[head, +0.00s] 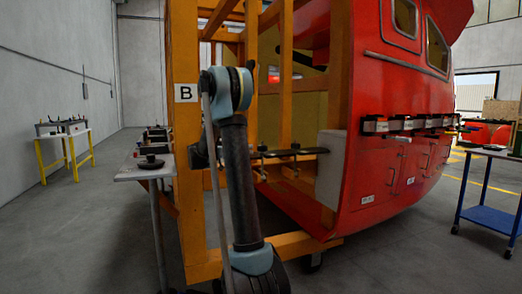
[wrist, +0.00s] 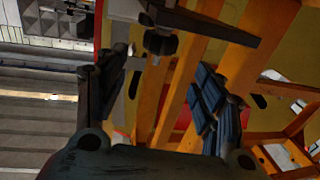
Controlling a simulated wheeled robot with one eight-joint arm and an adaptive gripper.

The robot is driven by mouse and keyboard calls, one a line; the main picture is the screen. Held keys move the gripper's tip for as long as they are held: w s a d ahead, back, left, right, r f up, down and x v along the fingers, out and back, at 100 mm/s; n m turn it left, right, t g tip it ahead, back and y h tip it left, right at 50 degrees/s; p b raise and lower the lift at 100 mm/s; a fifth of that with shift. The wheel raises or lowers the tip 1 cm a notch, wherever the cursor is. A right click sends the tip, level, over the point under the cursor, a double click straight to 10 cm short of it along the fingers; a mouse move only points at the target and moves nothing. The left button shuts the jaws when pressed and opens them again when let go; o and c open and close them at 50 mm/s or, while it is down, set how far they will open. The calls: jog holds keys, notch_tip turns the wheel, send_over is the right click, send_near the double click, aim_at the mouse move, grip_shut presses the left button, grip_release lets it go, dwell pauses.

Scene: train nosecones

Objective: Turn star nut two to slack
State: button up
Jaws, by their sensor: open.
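A black star-shaped nut (wrist: 160,43) shows at the top middle of the wrist view, beneath a dark bracket arm (wrist: 215,22). My gripper (wrist: 164,65) is open, its two dark fingers wide apart with nothing between their pads. The nut appears beyond the fingertips, roughly in line with the gap; I see no contact. In the head view, small dark nuts stand on a dark clamp bar (head: 280,153) across the orange frame. I cannot tell which is number two. My gripper is hidden in the head view behind my arm and the frame.
An orange frame (head: 186,140) marked B stands close beside my arm. The red nosecone (head: 400,85) fills the right. A grey side table (head: 145,170) stands left, a blue trolley (head: 487,216) right, and a yellow-legged table (head: 67,135) far left.

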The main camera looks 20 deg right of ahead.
aim_at(262, 145)
jog(key=x, duration=1.1)
jog(key=shift+a, duration=0.1)
jog(key=c, duration=1.1)
